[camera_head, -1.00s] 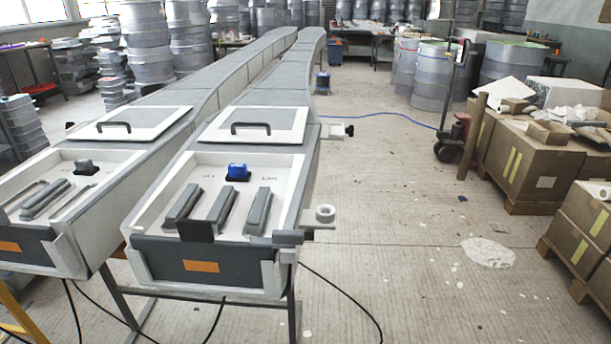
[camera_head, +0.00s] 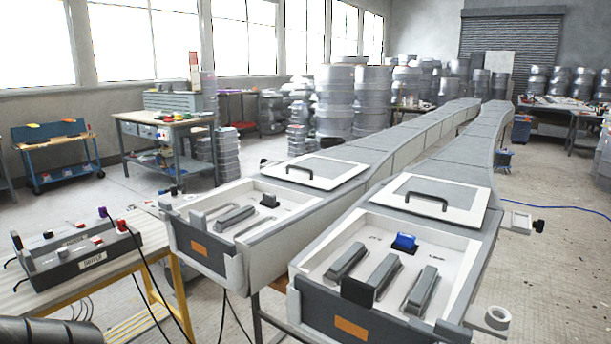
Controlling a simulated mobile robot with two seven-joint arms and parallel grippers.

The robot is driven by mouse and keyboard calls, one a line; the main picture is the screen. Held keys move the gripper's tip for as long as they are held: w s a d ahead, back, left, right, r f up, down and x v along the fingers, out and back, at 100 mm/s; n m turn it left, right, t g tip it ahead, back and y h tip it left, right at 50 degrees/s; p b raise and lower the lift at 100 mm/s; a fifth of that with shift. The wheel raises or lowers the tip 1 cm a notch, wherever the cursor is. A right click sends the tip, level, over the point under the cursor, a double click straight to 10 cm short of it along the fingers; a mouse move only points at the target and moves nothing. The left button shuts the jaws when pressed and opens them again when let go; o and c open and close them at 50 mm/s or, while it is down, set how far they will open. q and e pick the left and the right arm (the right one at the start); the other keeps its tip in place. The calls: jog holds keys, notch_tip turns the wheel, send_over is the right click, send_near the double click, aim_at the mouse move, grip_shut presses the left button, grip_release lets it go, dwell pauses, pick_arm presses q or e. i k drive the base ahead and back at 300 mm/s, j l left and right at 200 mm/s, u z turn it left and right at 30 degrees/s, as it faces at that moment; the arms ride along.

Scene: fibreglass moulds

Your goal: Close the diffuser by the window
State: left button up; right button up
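Two long grey mould-like bodies run away from me side by side; I take these to be the diffusers. The right one (camera_head: 385,320) has a blue knob (camera_head: 404,242), three grey bars and a similar hatch panel (camera_head: 432,197). The small lettering by the knobs is unreadable. Neither of my grippers is in view.
A wooden-topped bench (camera_head: 152,238) at lower left carries grey control boxes (camera_head: 75,252) with coloured switches. A workbench (camera_head: 165,118) and blue cart (camera_head: 58,150) stand below the windows. Dark cables hang near the front.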

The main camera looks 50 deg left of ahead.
aim_at(326, 173)
jog(key=u, duration=1.35)
jog(key=j+z, duration=0.1)
jog(key=z, duration=0.25)
jog(key=i+j+z, duration=0.1)
jog(key=z, duration=0.25)
jog(key=j+z, duration=0.15)
jog(key=z, duration=0.2)
jog(key=j+z, duration=0.3)
jog(key=j, duration=0.15)
jog(key=j+z, duration=0.3)
jog(key=j, duration=0.4)
jog(key=k+j+z, duration=0.15)
jog(key=j, duration=0.6)
jog(key=k+j+z, duration=0.1)
jog(key=j, duration=0.3)
jog(key=k+j+z, duration=0.1)
jog(key=j, duration=0.25)
jog(key=k, duration=0.05)
